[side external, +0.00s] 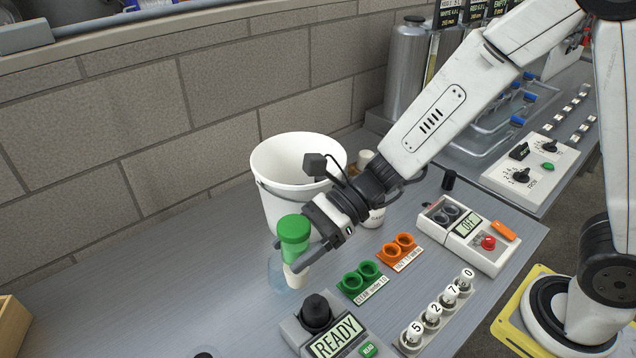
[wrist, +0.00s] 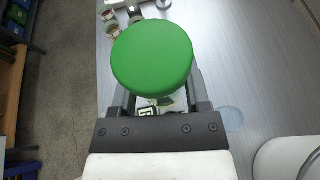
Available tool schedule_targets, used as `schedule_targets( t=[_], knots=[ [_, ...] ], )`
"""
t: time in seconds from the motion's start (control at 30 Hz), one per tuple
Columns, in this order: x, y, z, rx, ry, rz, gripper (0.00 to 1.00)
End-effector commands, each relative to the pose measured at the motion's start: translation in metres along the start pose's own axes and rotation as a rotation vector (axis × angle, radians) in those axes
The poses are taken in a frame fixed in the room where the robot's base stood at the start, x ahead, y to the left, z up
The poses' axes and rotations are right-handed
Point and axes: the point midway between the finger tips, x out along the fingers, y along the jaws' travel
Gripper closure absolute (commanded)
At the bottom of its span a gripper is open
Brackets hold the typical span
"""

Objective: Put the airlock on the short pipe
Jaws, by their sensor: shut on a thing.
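My gripper (side external: 312,240) is shut on the airlock (side external: 294,228), a piece with a solid green round cap and a paler green body. It is held roughly upright over the left part of the bench. In the wrist view its green cap (wrist: 152,57) fills the space between the fingers and hides most of what lies below. A short cream cylinder (side external: 295,277) shows right under the green body; I cannot tell whether it belongs to the airlock or is the short pipe. A faint clear round piece (side external: 277,272) stands beside it, also seen as a pale disc (wrist: 231,118) in the wrist view.
A white bucket (side external: 279,182) stands close behind my gripper. Green ring holders (side external: 360,278), orange ring holders (side external: 398,248), a READY device (side external: 335,338), numbered knobs (side external: 432,312) and an OFF-display box (side external: 468,232) lie to the right. The bench's left is mostly clear.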

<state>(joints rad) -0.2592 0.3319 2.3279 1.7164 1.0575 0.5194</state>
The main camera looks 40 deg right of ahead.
Motion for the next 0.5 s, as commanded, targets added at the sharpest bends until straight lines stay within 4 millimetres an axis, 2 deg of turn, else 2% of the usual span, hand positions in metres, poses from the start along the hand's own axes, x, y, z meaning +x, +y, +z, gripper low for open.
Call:
schedule_targets(
  t=[0.03,0.2,0.5],
  knots=[
    [0.010,0.010,0.007,-0.018,-0.001,0.036,1.00],
    [0.036,0.039,0.025,-0.060,0.002,0.138,1.00],
    [0.060,0.073,0.042,-0.103,0.005,0.241,1.00]
  ],
)
